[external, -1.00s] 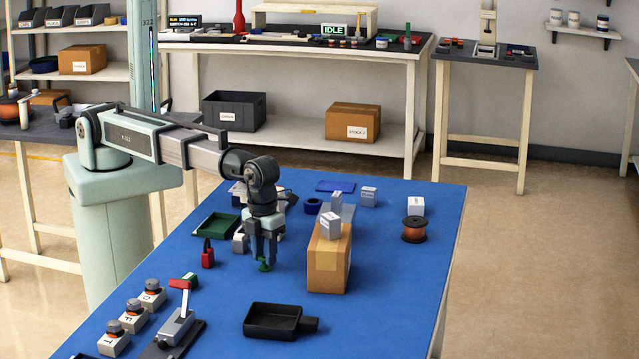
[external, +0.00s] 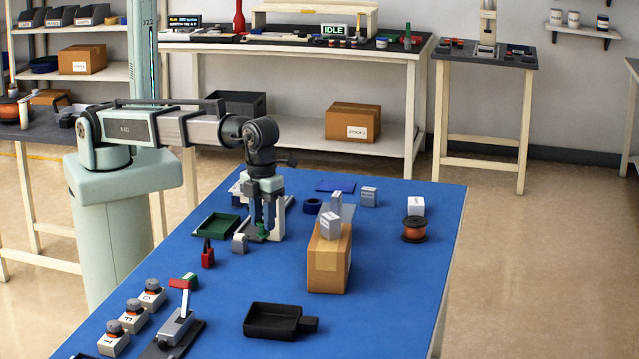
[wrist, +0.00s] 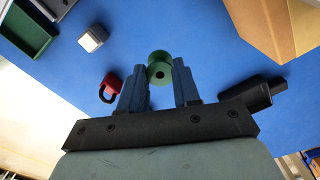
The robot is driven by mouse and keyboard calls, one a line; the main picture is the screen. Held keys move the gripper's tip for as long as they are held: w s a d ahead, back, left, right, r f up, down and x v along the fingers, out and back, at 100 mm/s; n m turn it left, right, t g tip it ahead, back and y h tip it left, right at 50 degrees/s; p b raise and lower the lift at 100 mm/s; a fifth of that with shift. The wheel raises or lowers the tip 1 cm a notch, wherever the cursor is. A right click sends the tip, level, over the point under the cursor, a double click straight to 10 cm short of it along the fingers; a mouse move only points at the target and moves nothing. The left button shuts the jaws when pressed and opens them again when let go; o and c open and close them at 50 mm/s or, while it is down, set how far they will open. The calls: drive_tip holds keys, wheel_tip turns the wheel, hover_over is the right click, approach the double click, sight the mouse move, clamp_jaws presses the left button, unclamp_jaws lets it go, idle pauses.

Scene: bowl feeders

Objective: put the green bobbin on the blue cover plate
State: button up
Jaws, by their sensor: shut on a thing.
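My gripper (external: 263,222) is shut on the green bobbin (external: 263,231), pointing down over the left middle part of the blue table. In the wrist view the green bobbin (wrist: 160,57) shows at the tips of my gripper (wrist: 160,78). I cannot tell its exact height above the table. The blue cover plate appears to be the flat blue piece (external: 335,186) lying near the far edge of the table, behind and to the right of my gripper. It looks bare.
A cardboard box (external: 328,268) with a small labelled block (external: 330,226) on top stands right of my gripper. A green tray (external: 217,226) and red padlock (external: 208,255) are to the left. A black tray (external: 272,320) lies in front. An orange spool (external: 414,229) is at right.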

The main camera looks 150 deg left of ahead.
drive_tip(key=shift+a+r, duration=0.1)
drive_tip(key=shift+r, duration=0.3)
drive_tip(key=s+a+n, duration=0.3)
drive_tip(key=s+a, duration=0.1)
drive_tip(key=a, duration=0.4)
drive_tip(key=s+a+n, duration=0.3)
drive_tip(key=s+a, duration=0.2)
drive_tip(key=a, duration=0.2)
drive_tip(key=s+a+n, duration=0.3)
drive_tip(key=s+a, duration=0.1)
drive_tip(key=a, duration=0.4)
drive_tip(key=shift+s+a+r+n, duration=0.2)
drive_tip(key=shift+s+a+n, duration=0.1)
drive_tip(key=shift+a, duration=0.05)
drive_tip(key=s+a+n, duration=0.5)
drive_tip(key=s+a, duration=0.4)
drive_tip(key=n, duration=0.5)
hover_over(336, 186)
drive_tip(key=shift+f, duration=4.75)
drive_tip(key=shift+f, duration=0.1)
drive_tip(key=o, duration=1)
